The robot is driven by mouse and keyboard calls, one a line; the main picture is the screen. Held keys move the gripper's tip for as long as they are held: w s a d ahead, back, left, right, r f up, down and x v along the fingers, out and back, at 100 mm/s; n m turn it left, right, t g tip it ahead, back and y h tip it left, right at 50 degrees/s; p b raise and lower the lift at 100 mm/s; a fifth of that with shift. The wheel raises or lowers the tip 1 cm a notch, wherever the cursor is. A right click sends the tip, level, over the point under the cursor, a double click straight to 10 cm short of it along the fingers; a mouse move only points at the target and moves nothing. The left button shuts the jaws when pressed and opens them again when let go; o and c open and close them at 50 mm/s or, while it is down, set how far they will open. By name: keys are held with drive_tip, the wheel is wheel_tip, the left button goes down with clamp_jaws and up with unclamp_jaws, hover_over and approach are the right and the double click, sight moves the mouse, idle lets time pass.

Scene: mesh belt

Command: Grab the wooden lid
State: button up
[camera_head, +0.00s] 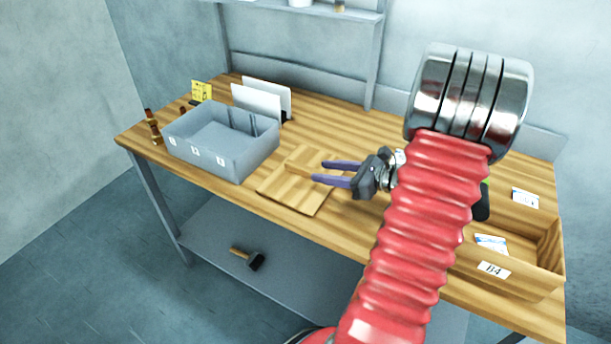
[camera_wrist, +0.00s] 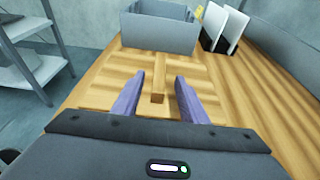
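The wooden lid (camera_head: 291,196) is a flat, square, light-wood panel lying on the workbench, with a raised bar-like handle (camera_head: 301,170) on top. In the wrist view the lid (camera_wrist: 187,68) lies ahead of the fingers, and the end of its handle (camera_wrist: 157,98) shows between them. My gripper (camera_head: 318,171) has two purple fingers, spread apart on either side of the handle. In the wrist view my gripper (camera_wrist: 158,76) is open, with a gap between each finger and the handle. I cannot tell the exact height of the fingertips over the lid.
A grey bin (camera_head: 236,157) stands just beyond the lid to the left, with white panels (camera_head: 256,104) behind it. A wooden box labelled B4 (camera_head: 517,276) sits at the right. A hammer (camera_head: 247,258) lies on the lower shelf. The bench's back middle is clear.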

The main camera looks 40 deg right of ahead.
sight(308, 169)
drive_tip(key=shift+x, duration=2.6)
drive_tip(key=shift+r, duration=0.1)
clamp_jaws()
